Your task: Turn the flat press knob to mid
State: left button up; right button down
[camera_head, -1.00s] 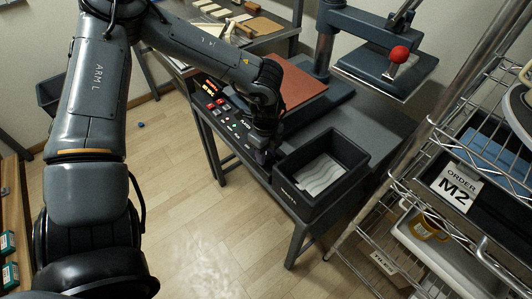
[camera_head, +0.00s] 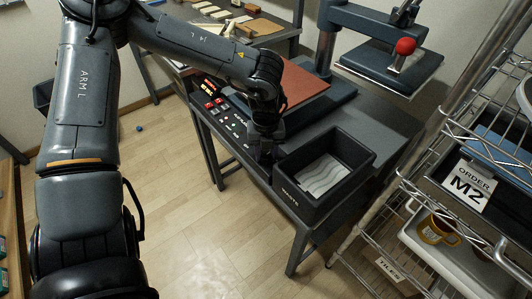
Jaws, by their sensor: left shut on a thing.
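The flat press (camera_head: 385,62) stands at the top of the view with a red ball handle (camera_head: 405,47), its upper plate raised. Its control panel (camera_head: 221,113) runs along the table's front left edge, with lit orange digits (camera_head: 208,84) and red and white buttons. My left gripper (camera_head: 264,154) points down at the panel's near end, beside the waste bin. It is shut on the press knob, which the gripper hides, so its setting cannot be read. My right gripper is not in view.
The black waste bin (camera_head: 350,183) with striped sheets in it stands close right of my left gripper.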

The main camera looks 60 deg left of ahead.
aim_at(266, 155)
pick_arm(q)
jog(key=shift+m, duration=0.4)
jog(key=o, duration=1)
jog(key=shift+o, duration=0.2)
jog(key=shift+r, duration=0.7)
notch_tip(266, 155, up, 10)
jog(key=shift+f+p, duration=0.25)
jog(key=shift+p, duration=0.15)
